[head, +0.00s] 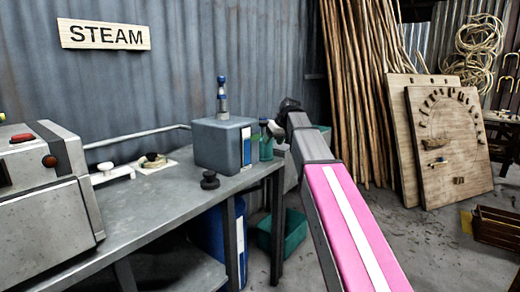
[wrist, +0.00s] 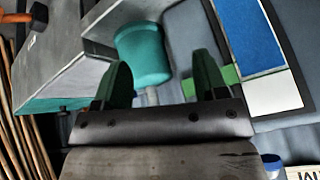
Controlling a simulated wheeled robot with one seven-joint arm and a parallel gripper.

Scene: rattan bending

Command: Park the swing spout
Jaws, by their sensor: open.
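A pale thin pipe (head: 138,136) runs along the back of the bench and looks like the swing spout, though I cannot be sure. Its left end is near a white bracket with a white knob (head: 106,167). My gripper (head: 288,106) is beyond the right end of the bench, beside the grey-blue box and well away from the pipe. In the wrist view my gripper (wrist: 160,82) is open, with dark green fingers and nothing held. A teal bottle (wrist: 144,55) shows beyond the gap between the fingers; contact is not seen. The pipe is not identifiable in the wrist view.
A grey-blue box (head: 216,145) with a blue-topped valve (head: 222,90) stands on the metal bench (head: 150,211). A green spray bottle (head: 267,149) stands beside it. A grey machine (head: 45,205) fills the left. Rattan poles (head: 358,85) lean behind my arm.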

